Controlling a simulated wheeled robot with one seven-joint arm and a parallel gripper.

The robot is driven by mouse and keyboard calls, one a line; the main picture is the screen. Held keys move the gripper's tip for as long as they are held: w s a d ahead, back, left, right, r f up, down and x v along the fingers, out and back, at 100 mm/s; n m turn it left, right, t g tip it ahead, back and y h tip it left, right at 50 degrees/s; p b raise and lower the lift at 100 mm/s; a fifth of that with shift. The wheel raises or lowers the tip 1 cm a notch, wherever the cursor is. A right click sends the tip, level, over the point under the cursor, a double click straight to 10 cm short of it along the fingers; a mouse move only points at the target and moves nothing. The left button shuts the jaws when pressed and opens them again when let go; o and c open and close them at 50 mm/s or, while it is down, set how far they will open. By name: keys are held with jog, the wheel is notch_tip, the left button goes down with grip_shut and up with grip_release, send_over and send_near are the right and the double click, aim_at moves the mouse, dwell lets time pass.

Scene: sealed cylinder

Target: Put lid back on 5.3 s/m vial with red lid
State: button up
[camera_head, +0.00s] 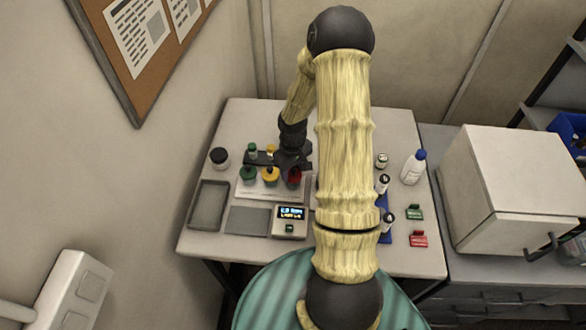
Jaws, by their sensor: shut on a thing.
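My gripper (293,164) points down at the back of the light rack (262,193) on the table. It is shut on the red lid (295,177), which shows just below the dark fingers. The red lid is at the right end of a row with a green lid (248,173) and a yellow lid (270,175). The vial under the red lid is mostly hidden, and I cannot tell whether the lid touches it. A small meter (289,222) with a lit display stands in front; its reading is too small to read surely.
Behind the row stand small green and yellow-topped items. A grey tray (208,205) and a dark-lidded jar (219,157) are at left. A white bottle with a blue cap (414,167), a green block (415,213) and a red block (418,239) are at right. My arm hides the table's middle.

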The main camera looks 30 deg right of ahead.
jog(key=o, duration=1.5)
jog(key=shift+r, duration=0.1)
jog(key=shift+r+p, duration=2.95)
jog(key=shift+r, duration=0.45)
grip_shut()
jog(key=shift+f+b, duration=1.75)
jog(key=shift+f, duration=0.5)
